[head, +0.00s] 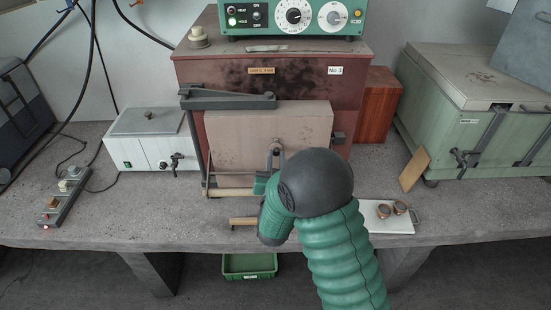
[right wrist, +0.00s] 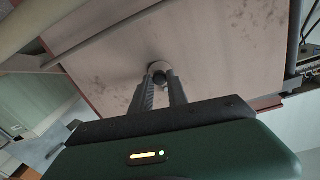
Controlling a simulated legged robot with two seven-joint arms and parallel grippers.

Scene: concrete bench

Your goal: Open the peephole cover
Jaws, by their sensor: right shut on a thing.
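The peephole cover (head: 277,144) is a small round piece on the pale front door (head: 240,130) of the dark red kiln (head: 215,72). In the right wrist view the cover (right wrist: 159,68) shows as a small grey round piece against the smudged door face (right wrist: 110,55). My right gripper (head: 275,152) is at the door's middle, its two fingers closed around the cover. In the right wrist view the fingertips (right wrist: 160,80) touch it from both sides. Whether a hole is uncovered behind it cannot be seen. My left gripper is not in view.
A grey lever arm (head: 230,100) runs across the door's upper left. A wooden-handled tool (head: 242,221) and a white board with small round pieces (head: 395,225) lie at the bench front. A white box (head: 140,150) stands left, a green chest (head: 450,110) right.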

